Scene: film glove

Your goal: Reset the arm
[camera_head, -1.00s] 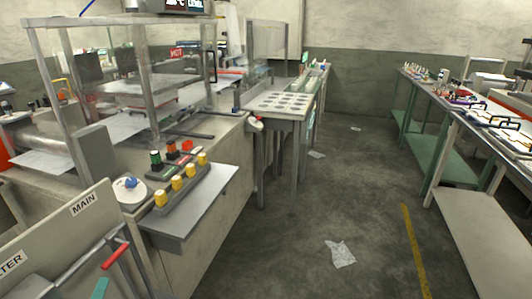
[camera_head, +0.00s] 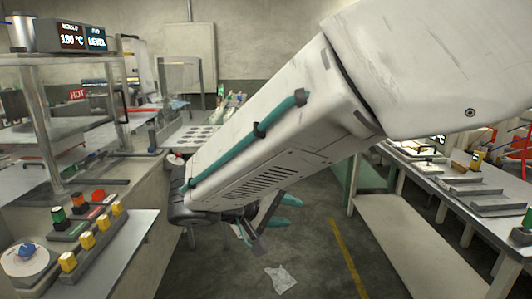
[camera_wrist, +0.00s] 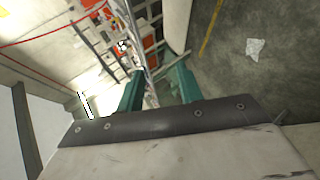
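My arm reaches across the head view from the upper right, its white forearm slanting down to the left. My gripper (camera_head: 268,217) is at its lower end, partly hidden by the forearm, over the aisle floor. Its teal fingers also show in the wrist view (camera_wrist: 158,86), spread apart with a gap between them. I see nothing held in the gap; equipment shows farther off behind it.
At left is a control shelf with yellow knobs (camera_head: 68,262) and a blue-topped round dial (camera_head: 27,256). A perforated table (camera_head: 190,138) stands behind the arm. At right is a bench (camera_head: 470,190) with a lower shelf. Crumpled film (camera_head: 281,279) lies on the open floor.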

